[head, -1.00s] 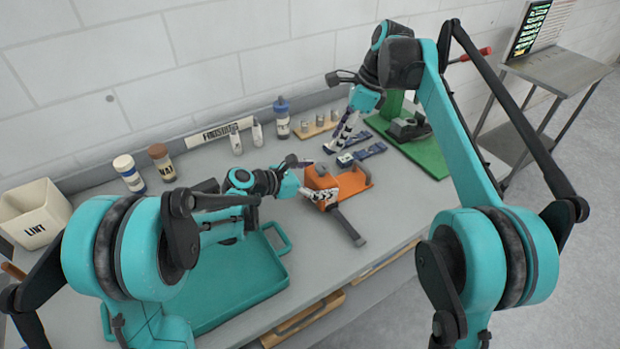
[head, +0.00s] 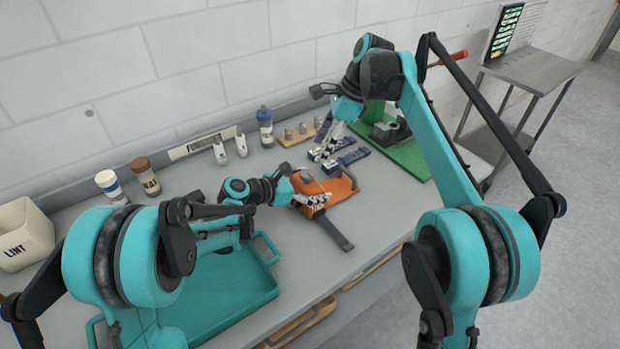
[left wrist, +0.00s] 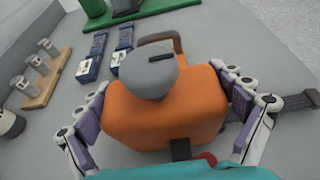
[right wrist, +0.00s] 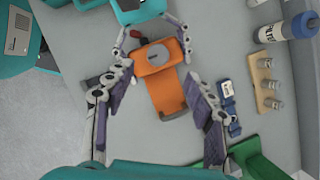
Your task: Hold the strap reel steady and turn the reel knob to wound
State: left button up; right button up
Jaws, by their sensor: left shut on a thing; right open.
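The strap reel (head: 344,188) is an orange block on a flat orange base, lying on the grey bench. Its round grey knob (left wrist: 150,75) faces up with a dark bar mark on top; it also shows in the right wrist view (right wrist: 154,57). My left gripper (left wrist: 163,88) is shut on the reel body, one finger on each side, below the knob. My right gripper (right wrist: 157,88) is open and empty above the reel, its fingers spread either side of it, apart from the knob. In the head view the right fingers (head: 326,150) are behind the reel.
A dark strap (head: 332,233) runs from the reel towards the bench front. Blue strap pieces (head: 348,158) and a green board (head: 405,160) lie behind it. A wooden block with grey pegs (right wrist: 268,85) stands nearby. A teal tray (head: 225,300) fills the front left.

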notch_tip(320, 180, down, 5)
jog(key=w+n+y, duration=0.2)
jog(key=n+y, duration=0.1)
jog(key=n, duration=0.5)
jog(key=n+t+y, duration=0.3)
jog(key=n+y, duration=0.7)
jog(key=n, duration=1.5)
send_near(307, 173)
jog(key=a, duration=0.3)
jog(key=w+a, duration=0.1)
jog(key=a, duration=0.2)
jog(key=w+a, duration=0.1)
jog(key=a, duration=0.3)
jog(key=shift+f, duration=0.15)
jog(key=c, duration=1.2)
